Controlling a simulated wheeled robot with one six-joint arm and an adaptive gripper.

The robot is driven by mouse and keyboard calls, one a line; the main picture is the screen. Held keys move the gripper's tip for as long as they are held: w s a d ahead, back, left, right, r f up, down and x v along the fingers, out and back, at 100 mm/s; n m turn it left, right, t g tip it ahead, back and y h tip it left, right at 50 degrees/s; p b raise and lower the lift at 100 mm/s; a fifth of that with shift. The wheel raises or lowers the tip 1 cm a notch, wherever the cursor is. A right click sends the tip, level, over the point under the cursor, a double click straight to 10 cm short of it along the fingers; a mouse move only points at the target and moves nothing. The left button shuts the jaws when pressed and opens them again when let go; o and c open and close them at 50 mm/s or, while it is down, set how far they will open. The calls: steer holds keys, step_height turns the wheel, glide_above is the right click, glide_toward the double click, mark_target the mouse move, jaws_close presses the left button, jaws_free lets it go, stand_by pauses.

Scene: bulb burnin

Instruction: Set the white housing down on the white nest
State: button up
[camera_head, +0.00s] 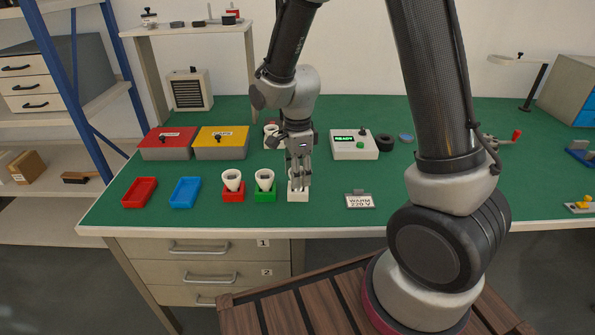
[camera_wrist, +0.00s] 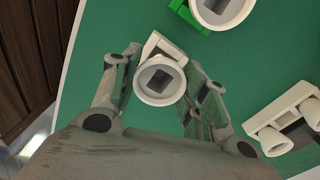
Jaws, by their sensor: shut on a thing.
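My gripper (camera_head: 298,180) is over the white nest (camera_head: 298,197) at the front edge of the green bench. In the wrist view its two fingers stand on either side of the white housing (camera_wrist: 160,82), a round cup with a dark square in its middle, and are shut on it. The white nest also shows in the wrist view (camera_wrist: 153,44), partly behind the housing. The fingers mostly hide the housing in the head view. I cannot tell whether the housing touches the nest.
Left of the white nest, a green nest (camera_head: 265,197) and a red nest (camera_head: 233,197) each hold a white housing. Blue (camera_head: 185,193) and red (camera_head: 139,193) trays lie farther left.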

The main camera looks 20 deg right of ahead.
steer(key=shift+f, duration=0.5)
stand_by(0.3)
steer(key=o, duration=1)
steer(key=shift+o, duration=0.2)
step_height(320, 180, up, 12)
